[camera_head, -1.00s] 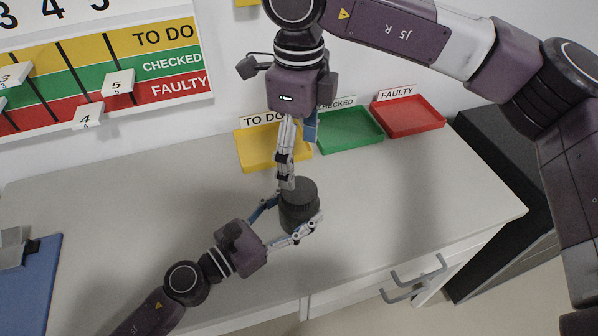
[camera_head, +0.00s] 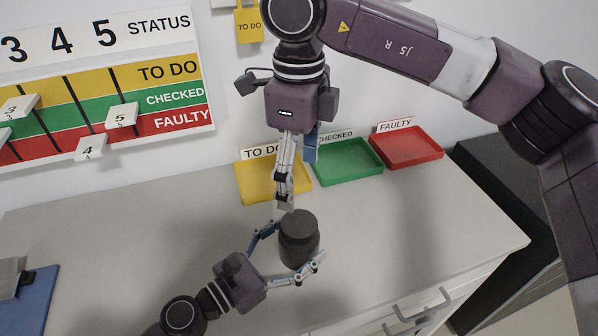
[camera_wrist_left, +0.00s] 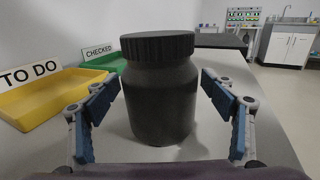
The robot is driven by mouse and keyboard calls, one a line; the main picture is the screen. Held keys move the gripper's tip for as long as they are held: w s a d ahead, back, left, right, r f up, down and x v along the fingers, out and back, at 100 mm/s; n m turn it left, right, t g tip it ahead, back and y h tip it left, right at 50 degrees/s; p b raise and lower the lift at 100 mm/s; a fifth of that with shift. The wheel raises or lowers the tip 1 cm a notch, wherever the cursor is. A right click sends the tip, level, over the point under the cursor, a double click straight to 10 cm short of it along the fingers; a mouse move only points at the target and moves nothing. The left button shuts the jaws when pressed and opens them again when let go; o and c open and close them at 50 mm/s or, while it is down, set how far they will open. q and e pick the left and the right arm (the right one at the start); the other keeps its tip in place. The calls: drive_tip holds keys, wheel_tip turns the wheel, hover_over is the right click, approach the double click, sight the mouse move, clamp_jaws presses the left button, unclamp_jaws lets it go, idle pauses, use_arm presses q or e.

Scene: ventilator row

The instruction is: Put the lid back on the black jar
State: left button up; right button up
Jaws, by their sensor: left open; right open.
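The black jar (camera_head: 299,248) stands upright on the counter and also shows in the left wrist view (camera_wrist_left: 162,100). Its ribbed black lid (camera_wrist_left: 157,45) sits level on top of it, and shows in the head view (camera_head: 299,222). How tightly it is screwed on cannot be told. My left gripper (camera_head: 298,242) is open, with one finger on each side of the jar body; in the wrist view both fingers stand apart from it. My right gripper (camera_head: 297,184) is open and empty, pointing down just above and behind the lid.
A yellow TO DO tray (camera_head: 255,186), a green CHECKED tray (camera_head: 347,162) and a red FAULTY tray (camera_head: 406,148) stand along the wall behind the jar. A status board (camera_head: 100,80) hangs at left. A blue clipboard (camera_head: 38,295) lies front left. The counter right of the jar is clear.

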use_arm(q)
drive_tip(key=v, duration=1.2)
idle(0.4)
